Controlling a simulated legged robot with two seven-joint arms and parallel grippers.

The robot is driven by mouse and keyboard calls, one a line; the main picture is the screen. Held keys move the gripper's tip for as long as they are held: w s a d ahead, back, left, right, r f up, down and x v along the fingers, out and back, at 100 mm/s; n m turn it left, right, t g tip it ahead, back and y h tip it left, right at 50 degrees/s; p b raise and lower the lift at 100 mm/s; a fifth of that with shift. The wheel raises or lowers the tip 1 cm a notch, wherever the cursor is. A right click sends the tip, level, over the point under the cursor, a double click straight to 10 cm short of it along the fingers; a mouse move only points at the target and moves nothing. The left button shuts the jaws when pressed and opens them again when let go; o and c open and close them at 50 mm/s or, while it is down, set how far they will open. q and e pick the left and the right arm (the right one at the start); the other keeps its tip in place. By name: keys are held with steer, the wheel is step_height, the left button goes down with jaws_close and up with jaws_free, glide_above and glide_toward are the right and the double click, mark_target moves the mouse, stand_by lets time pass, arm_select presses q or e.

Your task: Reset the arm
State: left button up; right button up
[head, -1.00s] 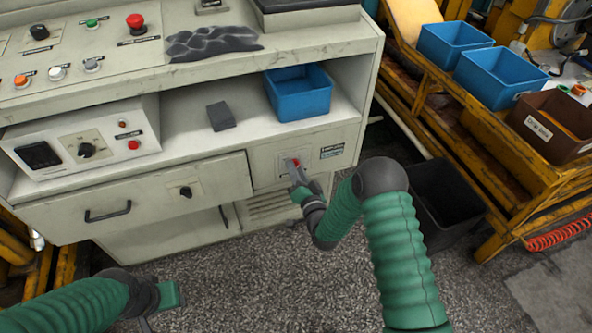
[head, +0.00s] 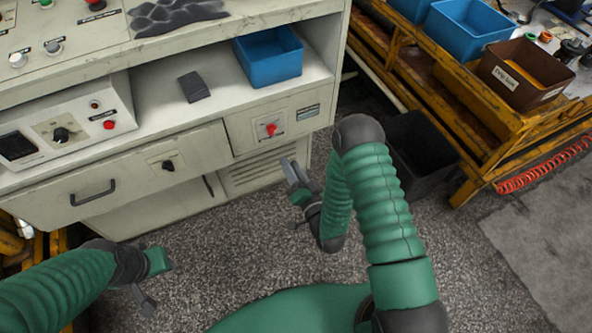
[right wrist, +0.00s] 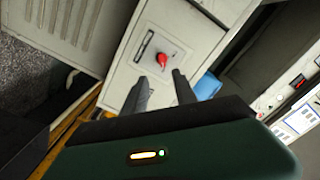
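The red rotary switch (head: 270,130) sits on a pale panel of the cabinet. It also shows in the right wrist view (right wrist: 162,60), beyond my fingertips. My right gripper (head: 290,168) is below and in front of the switch, apart from it. In the right wrist view its two fingers (right wrist: 160,80) are spread with nothing between them. My left gripper (head: 160,282) is low at the left, above the floor and clear of the cabinet. Its fingers do not show clearly enough to tell their opening.
The cabinet shelf holds a blue bin (head: 268,58) and a dark block (head: 194,87). A drawer handle (head: 93,193) sticks out at left. A black bin (head: 422,150) and a yellow rack (head: 470,125) stand right of my right arm. The floor before the cabinet is open.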

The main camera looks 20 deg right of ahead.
steer(key=s, duration=0.3)
steer(key=shift+s, duration=0.2)
steer(key=s+r+n+g, duration=0.8)
steer(key=s+n+g, duration=0.1)
steer(key=s+g, duration=0.55)
step_height(320, 180, up, 26)
steer(key=p, duration=2.6)
steer(key=shift+s+r+g+h, duration=0.2)
steer(key=shift+g+h, duration=0.1)
steer(key=shift+g, duration=0.15)
